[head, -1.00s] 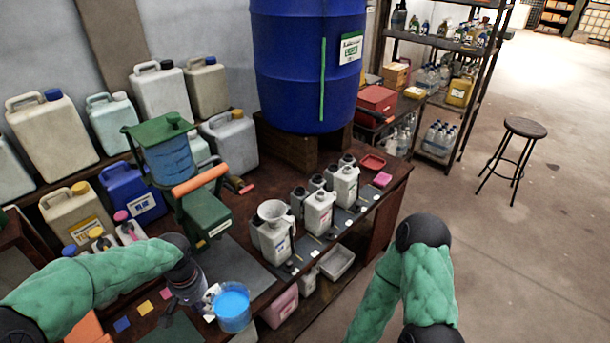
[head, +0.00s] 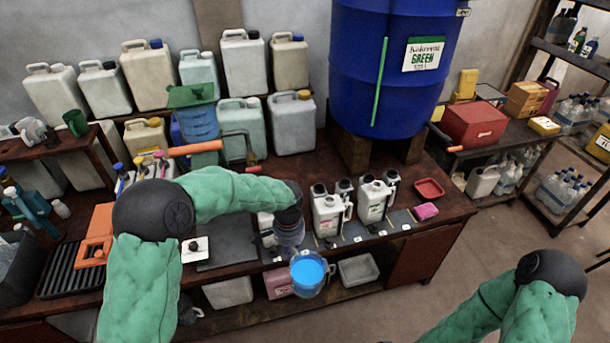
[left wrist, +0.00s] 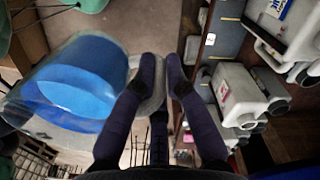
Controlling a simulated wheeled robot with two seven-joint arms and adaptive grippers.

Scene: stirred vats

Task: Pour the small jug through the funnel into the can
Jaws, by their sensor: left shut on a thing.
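The small jug (head: 308,273) is clear, with bright blue liquid in it. In the head view it hangs in front of the bench's front edge and looks roughly upright. My left gripper (head: 291,249) is shut on its handle. The left wrist view shows the jug (left wrist: 62,95) left of the fingers (left wrist: 160,75), with the handle between them. A pale can (head: 266,226) shows partly behind my left gripper. The funnel is hidden there. My right arm shows at the lower right, but its gripper is out of frame.
Two more white cans (head: 328,214) (head: 373,200) stand right of my left gripper, with others behind. A large blue barrel (head: 385,75) stands behind. A pale bin (head: 358,269) sits on the lower shelf.

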